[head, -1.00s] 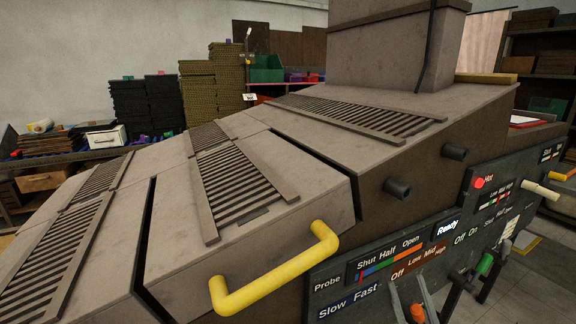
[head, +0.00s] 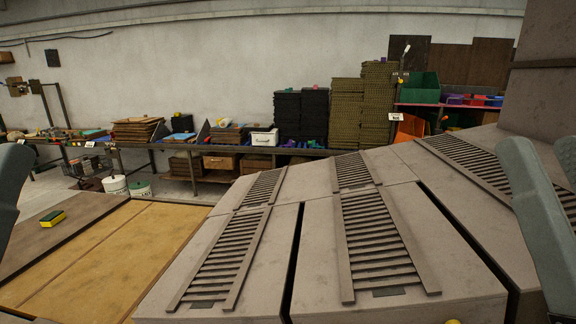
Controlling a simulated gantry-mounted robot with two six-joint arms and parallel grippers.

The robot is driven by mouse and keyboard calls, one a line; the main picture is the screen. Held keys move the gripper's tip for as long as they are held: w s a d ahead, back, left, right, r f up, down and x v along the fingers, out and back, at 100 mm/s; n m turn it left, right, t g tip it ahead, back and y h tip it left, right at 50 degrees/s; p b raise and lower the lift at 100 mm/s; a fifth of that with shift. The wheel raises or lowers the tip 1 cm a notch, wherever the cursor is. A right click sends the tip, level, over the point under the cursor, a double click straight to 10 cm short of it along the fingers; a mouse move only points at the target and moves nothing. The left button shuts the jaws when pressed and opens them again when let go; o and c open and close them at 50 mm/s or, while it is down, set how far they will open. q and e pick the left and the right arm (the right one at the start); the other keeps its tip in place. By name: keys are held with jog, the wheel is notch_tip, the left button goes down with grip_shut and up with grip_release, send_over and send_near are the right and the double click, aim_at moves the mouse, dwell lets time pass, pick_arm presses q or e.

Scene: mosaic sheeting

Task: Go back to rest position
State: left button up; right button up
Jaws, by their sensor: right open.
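My right gripper (head: 543,152) stands at the right edge of the head view, with grey parts pointing up and a gap between them. It looks open and empty, in front of the big grey machine (head: 450,262). A grey part of my left arm or gripper (head: 10,185) shows at the left edge, mostly cut off. I cannot tell its jaw state. No held object shows.
The machine's slatted vents (head: 378,245) fill the lower middle and right. A tan board surface (head: 110,250) lies at lower left, with a yellow-green sponge (head: 52,218) beside it. A loaded bench (head: 195,150) runs along the back wall.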

pick_arm(q)
notch_tip(320, 180, up, 33)
jog(key=p, duration=3)
pick_arm(e)
notch_tip(320, 180, up, 33)
jog(key=shift+h, duration=0.3)
